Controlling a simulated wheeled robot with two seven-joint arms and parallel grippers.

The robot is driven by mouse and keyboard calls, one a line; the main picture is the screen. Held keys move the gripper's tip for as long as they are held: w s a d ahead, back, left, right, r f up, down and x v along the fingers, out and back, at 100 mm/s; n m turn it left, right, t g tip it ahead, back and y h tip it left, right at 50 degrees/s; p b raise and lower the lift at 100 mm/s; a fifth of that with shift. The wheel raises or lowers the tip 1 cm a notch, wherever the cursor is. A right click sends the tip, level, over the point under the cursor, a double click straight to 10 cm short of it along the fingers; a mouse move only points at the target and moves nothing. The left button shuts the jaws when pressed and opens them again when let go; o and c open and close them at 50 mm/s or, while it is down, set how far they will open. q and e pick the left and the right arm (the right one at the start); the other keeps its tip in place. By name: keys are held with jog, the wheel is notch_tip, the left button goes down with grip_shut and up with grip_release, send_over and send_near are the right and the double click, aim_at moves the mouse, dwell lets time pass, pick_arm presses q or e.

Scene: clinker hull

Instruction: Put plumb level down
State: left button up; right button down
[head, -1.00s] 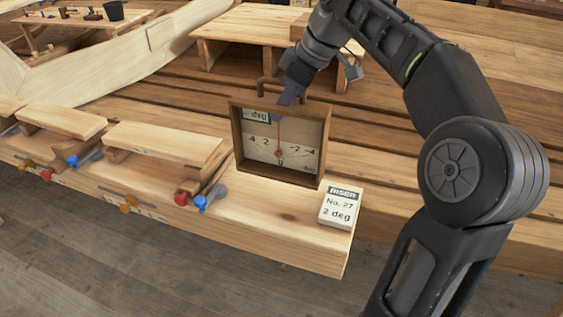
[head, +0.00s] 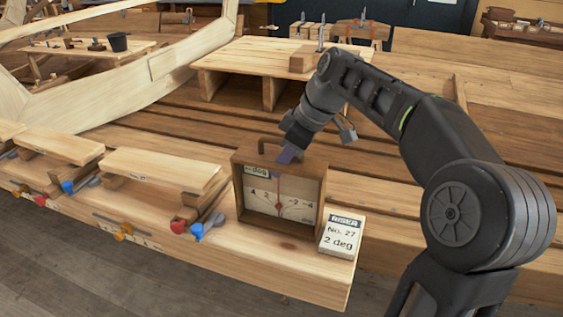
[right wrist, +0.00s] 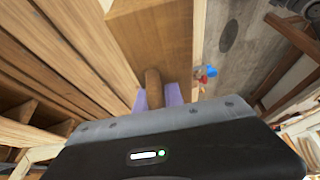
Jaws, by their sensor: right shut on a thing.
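The plumb level is a square wooden box (head: 236,190) with a pale dial, a red needle and a top handle. It stands upright, its base seeming to meet the pale plank (head: 290,270), though any small gap is too fine to tell. My right gripper (head: 289,156) is shut on its handle from above. In the right wrist view the purple fingers (right wrist: 158,97) sit either side of the round brown handle (right wrist: 153,85), over the box's top (right wrist: 160,40). My left gripper is not in view.
Left of the level are a raised board (head: 160,170) and clamps with red and blue knobs (head: 197,232). A low wooden stand (head: 260,70) is behind.

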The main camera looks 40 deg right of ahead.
jog(key=c, duration=1.9)
grip_release()
jog(key=shift+f, duration=0.15)
jog(key=o, duration=0.4)
jog(key=shift+o, duration=0.2)
